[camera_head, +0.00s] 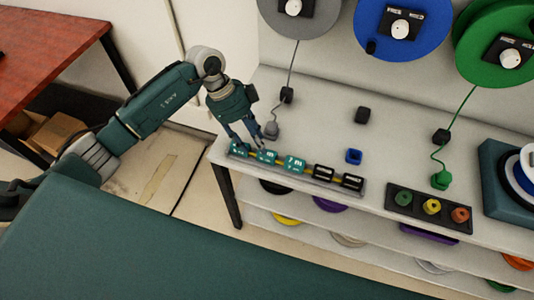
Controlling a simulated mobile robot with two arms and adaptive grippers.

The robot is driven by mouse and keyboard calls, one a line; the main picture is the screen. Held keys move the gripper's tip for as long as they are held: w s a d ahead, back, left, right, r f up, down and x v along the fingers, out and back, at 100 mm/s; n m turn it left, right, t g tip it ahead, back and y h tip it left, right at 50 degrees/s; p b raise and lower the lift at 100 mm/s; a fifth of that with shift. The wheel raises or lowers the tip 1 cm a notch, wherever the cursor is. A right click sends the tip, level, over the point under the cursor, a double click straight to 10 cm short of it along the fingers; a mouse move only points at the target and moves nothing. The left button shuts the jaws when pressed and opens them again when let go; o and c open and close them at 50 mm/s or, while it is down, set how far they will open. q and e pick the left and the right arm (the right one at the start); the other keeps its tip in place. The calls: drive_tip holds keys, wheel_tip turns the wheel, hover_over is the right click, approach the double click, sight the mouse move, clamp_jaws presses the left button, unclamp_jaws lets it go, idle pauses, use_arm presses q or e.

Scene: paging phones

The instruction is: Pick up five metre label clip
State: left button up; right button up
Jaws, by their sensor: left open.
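A grey rail (316,183) at the front left edge of the white table holds a row of label clips. Three are teal with white lettering: a left clip (238,149), a middle clip (266,156) and a right clip (294,164). The right one seems to read 7 m; the lettering on the other two is too small to read surely, so I cannot tell which is the five metre one. My left gripper (246,142) is open and points down over the rail's left end, close to the left and middle teal clips. Contact cannot be told. My right gripper is out of view.
Two black clips (337,177) fill the rail's right part. A grey plug (271,130) on a cord lies just right of my left gripper. A blue square piece (354,156) and a black tray (429,209) with coloured knobs stand farther right. Reels (403,50) hang behind.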

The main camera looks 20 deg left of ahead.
sight(267, 157)
use_arm(q)
drive_tip(key=p+x, duration=0.1)
drive_tip(key=x, duration=0.2)
drive_tip(key=p+x, duration=0.1)
drive_tip(key=x, duration=0.1)
drive_tip(key=shift+d+f, duration=0.2)
drive_tip(key=shift+d, duration=0.35)
drive_tip(key=shift+d+f, duration=0.1)
drive_tip(key=shift+f, duration=0.15)
drive_tip(key=c, duration=0.6)
